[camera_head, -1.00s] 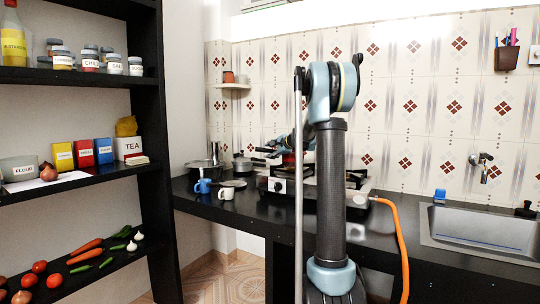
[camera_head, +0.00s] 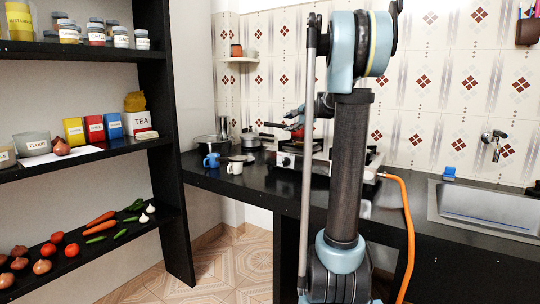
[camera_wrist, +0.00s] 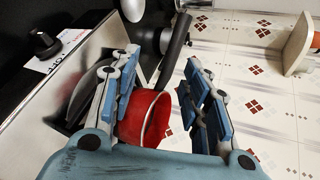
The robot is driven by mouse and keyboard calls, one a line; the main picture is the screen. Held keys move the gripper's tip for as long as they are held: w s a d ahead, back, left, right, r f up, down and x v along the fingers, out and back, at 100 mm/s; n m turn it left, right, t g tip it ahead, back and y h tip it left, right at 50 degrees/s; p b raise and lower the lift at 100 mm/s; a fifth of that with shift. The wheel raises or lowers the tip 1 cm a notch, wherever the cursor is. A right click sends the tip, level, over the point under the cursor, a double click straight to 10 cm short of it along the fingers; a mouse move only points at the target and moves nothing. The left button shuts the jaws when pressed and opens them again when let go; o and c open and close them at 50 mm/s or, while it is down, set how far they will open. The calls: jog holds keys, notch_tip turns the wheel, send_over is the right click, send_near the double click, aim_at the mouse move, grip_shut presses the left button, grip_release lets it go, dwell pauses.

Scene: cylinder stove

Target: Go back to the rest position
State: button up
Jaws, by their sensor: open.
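My gripper (camera_wrist: 160,92) shows in the wrist view with its two blue-and-white fingers apart. A red rounded vessel (camera_wrist: 146,118) shows between and beyond the fingers; I cannot tell whether they touch it. In the head view my raised arm stands in front of the stove (camera_head: 288,161) and hides much of it, and the gripper is mostly hidden. A small red patch shows above the stove there.
A black counter (camera_head: 255,185) carries a blue mug (camera_head: 212,160), a white mug (camera_head: 235,167) and pots at the left. A sink (camera_head: 485,214) is at right. An orange hose (camera_head: 408,225) hangs from the stove. A black shelf (camera_head: 165,140) with food stands left.

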jog(key=s+a+f+n+g+h, duration=0.15)
jog(key=s+f+n, duration=0.4)
jog(key=s, duration=0.75)
jog(key=s+a+f+n+g+h, duration=0.1)
jog(key=s+f+n+g, duration=0.15)
jog(key=s+f, duration=0.8)
jog(key=s+a+f+n+g+h, duration=0.1)
jog(key=s+f+n+g+h, duration=0.2)
jog(key=s, duration=1.3)
jog(key=s+d+f+n+g+h, duration=0.1)
jog(key=s+d+f+n, duration=0.2)
jog(key=s+f, duration=0.8)
jog(key=shift+s+d+f+n+g, duration=0.25)
jog(key=shift+s+d+n+g, duration=0.15)
jog(key=shift+s+d, duration=0.6)
